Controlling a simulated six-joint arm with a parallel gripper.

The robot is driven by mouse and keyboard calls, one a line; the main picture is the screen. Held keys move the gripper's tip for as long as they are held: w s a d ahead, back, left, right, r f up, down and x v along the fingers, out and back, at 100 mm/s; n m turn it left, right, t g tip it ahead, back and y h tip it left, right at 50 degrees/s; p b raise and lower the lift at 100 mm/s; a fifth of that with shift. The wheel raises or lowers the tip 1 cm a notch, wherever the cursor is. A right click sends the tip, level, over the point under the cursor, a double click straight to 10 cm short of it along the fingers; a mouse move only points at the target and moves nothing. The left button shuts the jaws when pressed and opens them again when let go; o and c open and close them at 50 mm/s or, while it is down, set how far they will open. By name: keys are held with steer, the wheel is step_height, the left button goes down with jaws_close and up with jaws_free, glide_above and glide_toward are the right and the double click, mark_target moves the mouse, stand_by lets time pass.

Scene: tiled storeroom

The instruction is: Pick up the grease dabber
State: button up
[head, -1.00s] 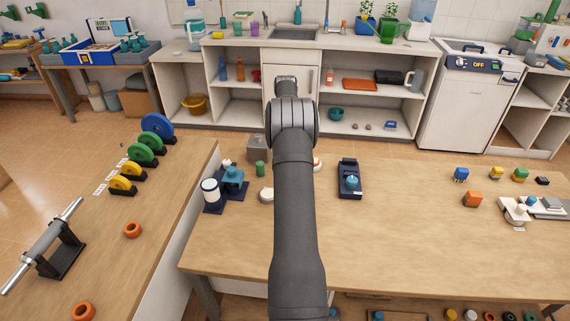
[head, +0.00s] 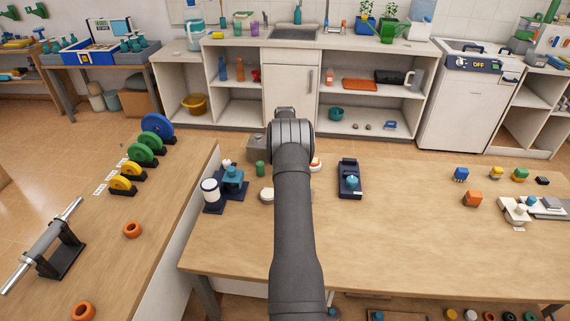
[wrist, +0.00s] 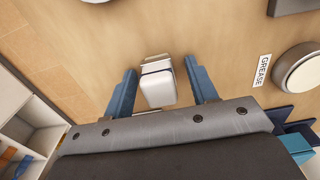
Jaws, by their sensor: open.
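In the wrist view, a small white block-like piece with a grey band and a pale top (wrist: 157,82) stands between my fingers; it appears to be the grease dabber. My gripper (wrist: 160,82) is open, one blue finger on each side of the piece, with a visible gap on both sides. A GREASE label (wrist: 262,70) lies on the wood to the right, next to a round pale-rimmed pot (wrist: 300,72). In the head view my arm hides the gripper and I cannot make out the dabber.
On the bench (head: 420,230), a green cylinder (head: 260,168), a grey box (head: 258,147) and a white-and-navy cylinder (head: 211,191) stand left of my arm. A navy holder (head: 349,180) stands to its right.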

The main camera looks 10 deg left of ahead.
steer(key=shift+r, duration=0.1)
steer(key=c, duration=1.1)
steer(key=shift+c, duration=0.2)
steer(key=shift+r, duration=0.45)
steer(key=r, duration=0.3)
steer(key=shift+d+r, duration=0.3)
steer(key=s+d+r, duration=0.4)
steer(key=d+r, duration=0.2)
steer(key=d, duration=0.4)
steer(key=shift+s+r, duration=0.2)
steer(key=shift+r, duration=0.05)
steer(key=shift+d, duration=0.1)
steer(key=o, duration=0.5)
steer(key=c, duration=0.3)
